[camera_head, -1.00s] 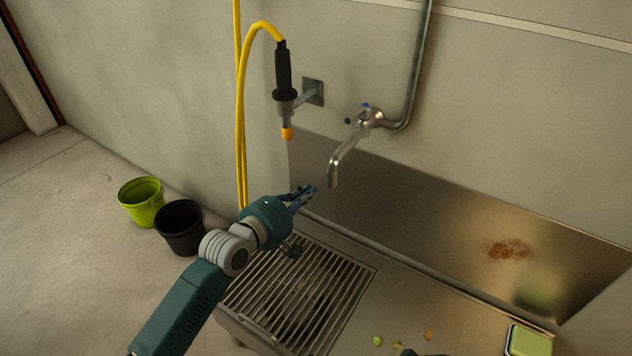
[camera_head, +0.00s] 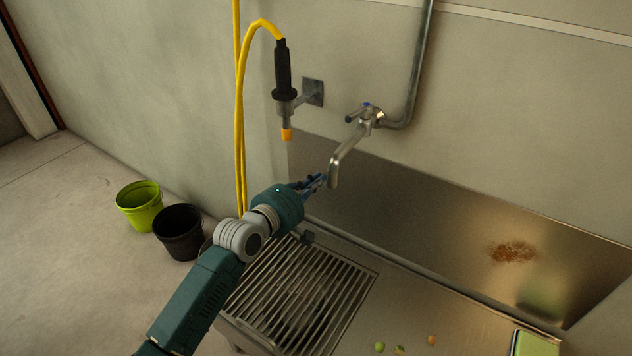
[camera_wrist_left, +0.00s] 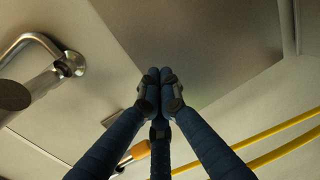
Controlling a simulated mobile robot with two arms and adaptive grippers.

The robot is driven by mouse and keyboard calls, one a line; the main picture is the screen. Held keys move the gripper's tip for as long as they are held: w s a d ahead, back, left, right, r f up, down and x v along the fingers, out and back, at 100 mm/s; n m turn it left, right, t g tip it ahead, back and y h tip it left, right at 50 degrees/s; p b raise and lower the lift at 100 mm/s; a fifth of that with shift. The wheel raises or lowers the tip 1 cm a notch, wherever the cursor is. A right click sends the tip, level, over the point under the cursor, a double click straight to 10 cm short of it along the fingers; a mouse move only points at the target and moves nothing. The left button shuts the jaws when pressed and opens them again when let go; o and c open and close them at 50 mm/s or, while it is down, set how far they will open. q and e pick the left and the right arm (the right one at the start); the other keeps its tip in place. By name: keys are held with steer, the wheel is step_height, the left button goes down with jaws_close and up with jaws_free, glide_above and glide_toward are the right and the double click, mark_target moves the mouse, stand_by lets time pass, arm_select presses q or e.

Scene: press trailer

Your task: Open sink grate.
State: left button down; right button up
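The sink grate (camera_head: 318,290) is a rectangle of parallel metal bars lying flat over the left part of the steel counter. My left arm hides its left and back edges in part. My left gripper (camera_head: 317,182) is above and behind the grate, close to the wall and just left of the tap's spout, apart from the grate. In the left wrist view its blue fingers (camera_wrist_left: 160,78) are together at the tips with nothing seen between them. The grate does not show in the left wrist view. My right gripper is not in view.
A tap (camera_head: 350,150) with a downward spout is close to my left gripper. A sprayer (camera_head: 283,80) with a yellow hose (camera_head: 240,120) hangs left of it. Food scraps and a green-topped box (camera_head: 535,344) lie on the counter. Green (camera_head: 141,205) and black (camera_head: 180,232) buckets stand left.

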arm_select(q)
steer(key=c, duration=1.7)
jaws_free()
steer(key=shift+s, duration=0.1)
